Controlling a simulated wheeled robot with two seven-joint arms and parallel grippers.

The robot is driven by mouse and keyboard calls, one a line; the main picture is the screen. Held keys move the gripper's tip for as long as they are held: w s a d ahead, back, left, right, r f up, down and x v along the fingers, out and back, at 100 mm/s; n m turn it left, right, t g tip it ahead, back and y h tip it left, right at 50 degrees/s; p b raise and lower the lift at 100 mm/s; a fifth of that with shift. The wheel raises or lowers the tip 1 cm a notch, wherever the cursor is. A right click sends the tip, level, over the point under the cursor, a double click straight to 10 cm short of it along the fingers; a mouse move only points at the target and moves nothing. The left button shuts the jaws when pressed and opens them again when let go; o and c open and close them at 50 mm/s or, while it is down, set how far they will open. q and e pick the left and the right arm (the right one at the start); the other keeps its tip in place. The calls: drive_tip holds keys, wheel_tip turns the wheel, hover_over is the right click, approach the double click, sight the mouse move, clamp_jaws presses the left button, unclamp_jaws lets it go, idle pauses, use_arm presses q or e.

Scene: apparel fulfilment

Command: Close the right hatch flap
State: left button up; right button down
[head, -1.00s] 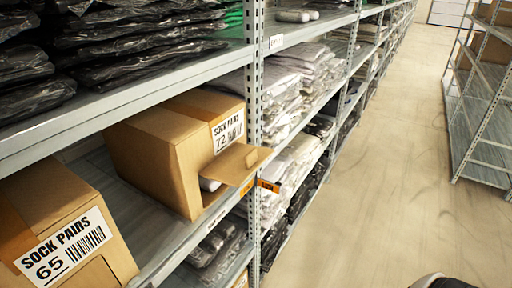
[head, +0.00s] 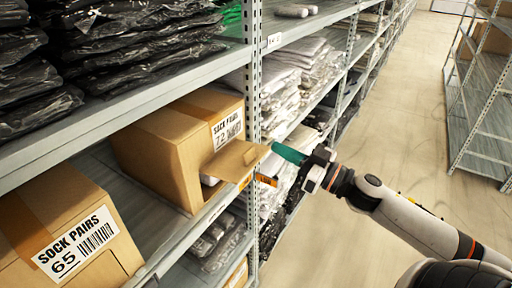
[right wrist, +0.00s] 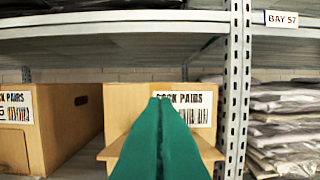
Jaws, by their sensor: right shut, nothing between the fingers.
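A cardboard box labelled SOCK PAIRS 72 (head: 160,146) stands on the middle shelf, and it also shows in the right wrist view (right wrist: 117,105). Its hatch flap (head: 235,160) sticks outward from the front, open, with something pale in the opening behind it. In the right wrist view the flap (right wrist: 209,151) shows beside the fingers, which hide its middle. My right gripper (head: 277,149) has green fingers, shut and empty, pointing at the flap's outer end. Whether they touch it I cannot tell. My left gripper is out of view.
A second box labelled SOCK PAIRS 65 (head: 28,215) stands to the left. A perforated upright post (head: 252,90) is just right of the flap. The upper shelf (head: 150,98) overhangs the boxes. The aisle floor (head: 400,120) on the right is clear.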

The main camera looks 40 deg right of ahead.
drive_tip(key=r+p, duration=0.2)
hover_over(256, 163)
drive_tip(key=shift+w+f, duration=0.1)
wheel_tip(256, 163, down, 3)
drive_tip(key=shift+f, duration=0.15)
drive_tip(key=shift+f+p, duration=0.3)
drive_tip(key=shift+f, duration=0.25)
